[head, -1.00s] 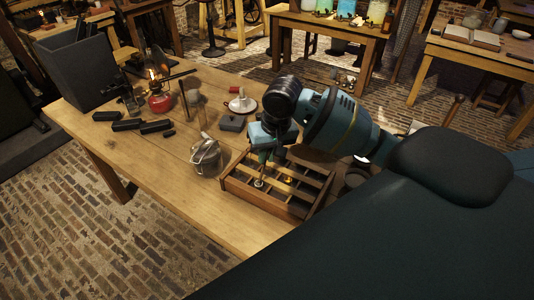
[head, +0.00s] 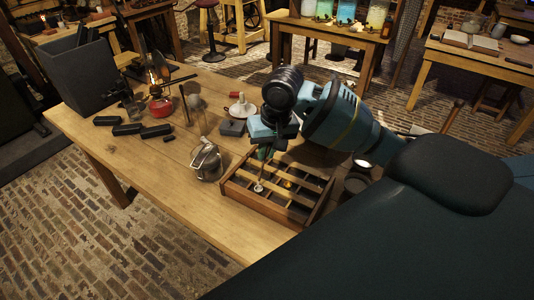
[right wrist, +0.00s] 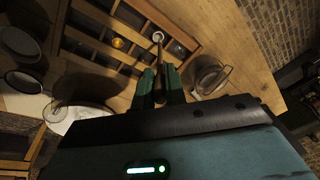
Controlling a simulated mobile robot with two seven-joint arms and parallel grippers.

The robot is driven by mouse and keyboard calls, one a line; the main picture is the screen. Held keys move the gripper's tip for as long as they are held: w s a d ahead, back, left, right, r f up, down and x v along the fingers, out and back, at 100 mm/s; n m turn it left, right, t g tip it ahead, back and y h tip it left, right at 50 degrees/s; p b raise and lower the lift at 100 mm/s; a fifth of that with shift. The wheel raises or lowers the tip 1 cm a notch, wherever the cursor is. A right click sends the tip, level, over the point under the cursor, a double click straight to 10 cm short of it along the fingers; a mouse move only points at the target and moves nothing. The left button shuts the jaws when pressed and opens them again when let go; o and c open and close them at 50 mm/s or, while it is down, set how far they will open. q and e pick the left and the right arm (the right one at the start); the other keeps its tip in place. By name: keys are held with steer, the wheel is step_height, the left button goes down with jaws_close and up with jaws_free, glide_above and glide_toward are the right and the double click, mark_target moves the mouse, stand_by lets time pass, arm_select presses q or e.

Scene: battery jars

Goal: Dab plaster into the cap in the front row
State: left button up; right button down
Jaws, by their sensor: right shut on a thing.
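My right gripper (head: 265,152) is over the wooden compartment tray (head: 262,207), shut on a thin rod-like tool (head: 262,172). The tool points down into the tray's front row. In the right wrist view my gripper (right wrist: 159,88) shows from behind, with the tool (right wrist: 158,50) reaching forward. A small pale round cap (head: 258,187) lies in the front row at the tool's lower end. It also shows in the right wrist view (right wrist: 178,47), beside the tip. I cannot tell whether they touch, and no plaster is clearly visible. My left gripper is out of view.
A metal pot with a wire handle (head: 206,162) stands close left of the tray. A yellow piece (head: 288,184) sits in another compartment. Round dishes (head: 357,181) lie right of the tray. A red lamp (head: 160,105) and black blocks (head: 127,129) are farther left. The front left tabletop is clear.

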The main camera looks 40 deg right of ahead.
steer(key=shift+r, duration=2.2)
